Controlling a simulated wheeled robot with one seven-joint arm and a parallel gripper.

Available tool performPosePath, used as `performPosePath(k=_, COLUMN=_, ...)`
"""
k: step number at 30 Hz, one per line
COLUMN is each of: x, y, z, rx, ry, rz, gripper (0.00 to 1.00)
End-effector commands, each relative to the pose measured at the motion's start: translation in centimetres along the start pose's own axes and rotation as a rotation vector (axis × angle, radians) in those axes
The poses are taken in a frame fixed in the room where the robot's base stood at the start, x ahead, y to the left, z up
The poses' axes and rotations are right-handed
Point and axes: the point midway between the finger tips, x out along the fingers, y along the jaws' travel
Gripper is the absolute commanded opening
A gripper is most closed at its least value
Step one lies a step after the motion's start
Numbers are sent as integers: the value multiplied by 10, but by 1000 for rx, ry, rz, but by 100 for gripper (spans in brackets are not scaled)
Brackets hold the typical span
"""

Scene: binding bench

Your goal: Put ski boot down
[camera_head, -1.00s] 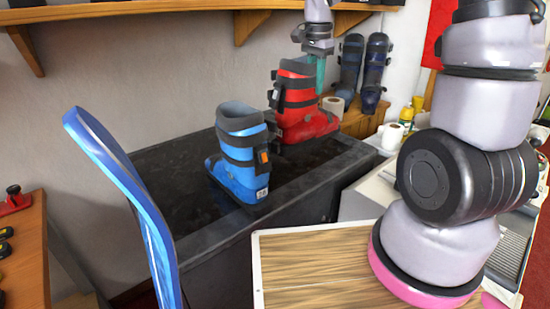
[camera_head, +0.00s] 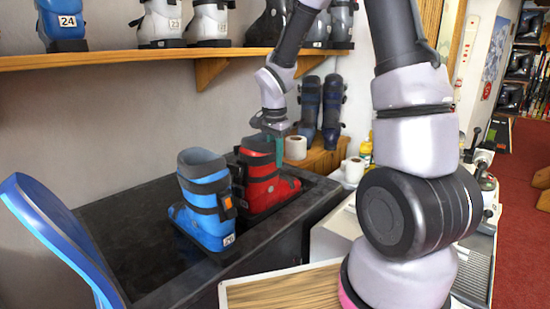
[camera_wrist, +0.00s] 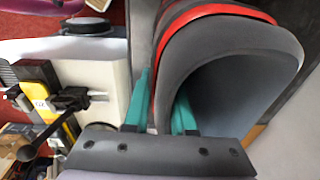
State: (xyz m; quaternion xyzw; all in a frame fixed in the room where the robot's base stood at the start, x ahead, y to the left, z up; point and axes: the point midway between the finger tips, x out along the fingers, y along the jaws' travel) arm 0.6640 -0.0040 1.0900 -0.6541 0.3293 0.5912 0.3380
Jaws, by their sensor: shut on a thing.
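The red ski boot (camera_head: 268,187) is upright at the dark bench top (camera_head: 130,230), just behind and right of the blue ski boot (camera_head: 207,205), which hides part of it. Its sole looks at or very near the surface; contact is unclear. My gripper (camera_head: 277,130) is above the red boot at its cuff. In the wrist view, the teal fingers of my gripper (camera_wrist: 160,112) straddle the cuff wall of the red boot (camera_wrist: 225,40), shut on it, with the open boot top to the right.
A wall shelf (camera_head: 140,60) with several boots hangs above. Two dark tall boots (camera_head: 320,110) and paper rolls (camera_head: 295,147) stand behind, right. A blue curved panel (camera_head: 50,230) is at front left. A wood-topped surface (camera_head: 280,290) is in front. The bench's left part is clear.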

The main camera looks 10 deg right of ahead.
Motion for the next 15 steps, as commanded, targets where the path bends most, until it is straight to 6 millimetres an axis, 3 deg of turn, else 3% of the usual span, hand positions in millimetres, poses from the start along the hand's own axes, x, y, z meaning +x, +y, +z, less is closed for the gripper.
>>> performPosePath(k=7, x=2, y=-1, z=0, rx=0, ry=1, rz=-2, gripper=0)
performPosePath(k=8, x=2, y=0, z=0, rx=0, ry=0, rz=0, gripper=35)
performPosePath(k=9, x=2, y=0, z=0, rx=0, ry=0, rz=0, gripper=51)
performPosePath(k=15, x=2, y=0, z=0, rx=0, ry=0, rz=0, gripper=54)
